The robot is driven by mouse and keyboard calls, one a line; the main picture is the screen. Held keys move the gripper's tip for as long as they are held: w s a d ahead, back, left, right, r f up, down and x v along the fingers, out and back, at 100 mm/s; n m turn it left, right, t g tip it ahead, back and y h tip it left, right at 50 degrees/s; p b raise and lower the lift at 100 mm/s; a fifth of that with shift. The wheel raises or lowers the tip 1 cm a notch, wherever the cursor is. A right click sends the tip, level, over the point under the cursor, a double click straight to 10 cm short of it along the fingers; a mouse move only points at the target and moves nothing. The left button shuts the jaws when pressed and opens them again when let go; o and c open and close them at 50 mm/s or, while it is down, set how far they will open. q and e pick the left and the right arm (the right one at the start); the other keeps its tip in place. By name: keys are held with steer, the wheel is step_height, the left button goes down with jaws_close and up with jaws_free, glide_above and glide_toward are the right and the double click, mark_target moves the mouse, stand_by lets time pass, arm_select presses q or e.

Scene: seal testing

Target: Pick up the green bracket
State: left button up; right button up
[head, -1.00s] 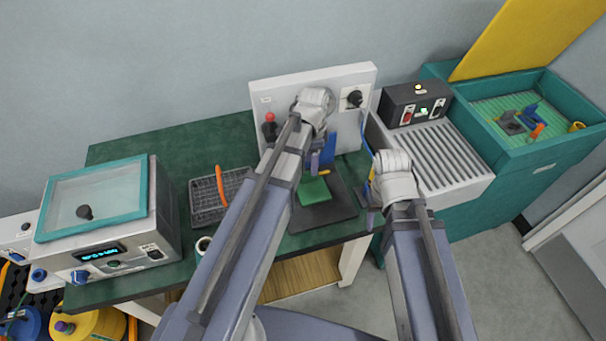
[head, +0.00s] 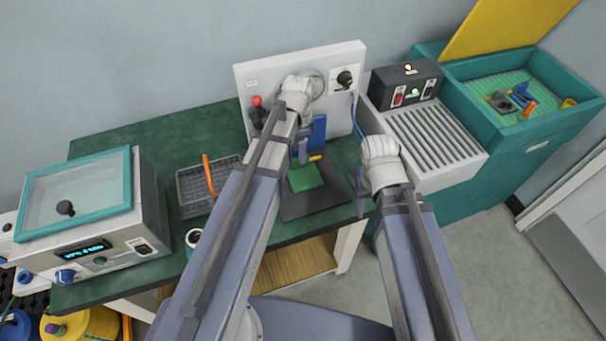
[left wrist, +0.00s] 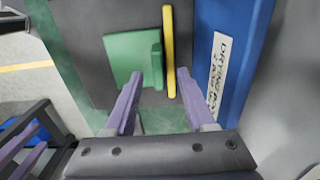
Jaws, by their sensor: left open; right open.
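The green bracket (head: 306,175) lies on a dark mat (head: 322,201) on the green table. In the left wrist view the bracket (left wrist: 133,55) is a flat green plate with a raised upright flange on its right side. My left gripper (head: 303,150) is above and behind the bracket in the head view. In the left wrist view its two purple fingers (left wrist: 158,100) are apart and empty, pointing toward the bracket's flange and a yellow strip (left wrist: 170,50) beside it. My right gripper (head: 361,190) is at the table's right edge, right of the mat, and holds nothing visible.
A blue block with a white label (left wrist: 218,70) stands right of the yellow strip. A white panel (head: 346,125) rises behind the mat. A dark wire basket (head: 190,190) and a teal-lidded machine (head: 100,215) stand left. A ribbed grey tray (head: 437,135) lies right.

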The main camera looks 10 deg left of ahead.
mark_target(300, 167)
arm_select(q)
step_height(300, 167, down, 5)
steer(key=b, duration=0.4)
steer(key=shift+d, duration=0.15)
steer(key=shift+r, duration=0.15)
steer(key=shift+s, duration=0.1)
jaws_close()
stand_by(0.9)
